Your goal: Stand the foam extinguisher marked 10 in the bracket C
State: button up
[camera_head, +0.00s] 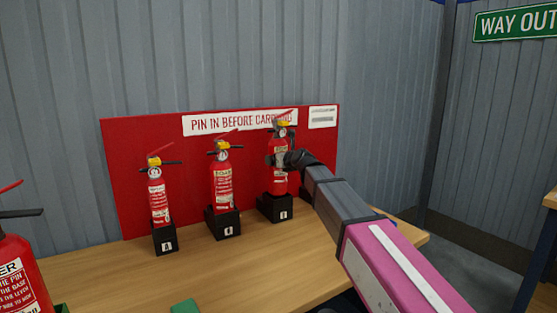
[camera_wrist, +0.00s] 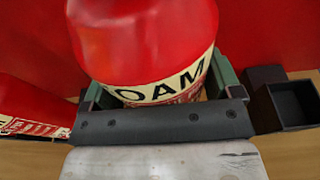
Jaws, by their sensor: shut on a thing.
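My gripper (camera_head: 281,159) is shut around the body of a red extinguisher (camera_head: 280,178) with a yellow collar, the rightmost of the three at the board. In the wrist view its label reads "OAM" (camera_wrist: 160,88), and the green-sided jaws (camera_wrist: 165,95) flank it. No 10 is readable on it. It is upright, directly over a black bracket (camera_head: 275,208); I cannot tell whether its base is seated or slightly above. That bracket's letter is too small to read surely. An empty dark bracket (camera_wrist: 293,103) shows at right in the wrist view, hidden in the head view.
Two extinguishers (camera_head: 158,197) (camera_head: 222,185) stand in black brackets to the left. A larger extinguisher (camera_head: 18,275) stands at the near left. A green object (camera_head: 185,306) lies at the front of the wooden table (camera_head: 265,275). A red board (camera_head: 130,180) rises behind.

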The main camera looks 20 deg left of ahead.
aim_at(279, 171)
jog(key=shift+f, duration=2.45)
dwell(1.9)
jog(key=o, duration=1.9)
jog(key=shift+c, duration=0.2)
jog(key=shift+f, duration=0.15)
jog(key=v, duration=1.1)
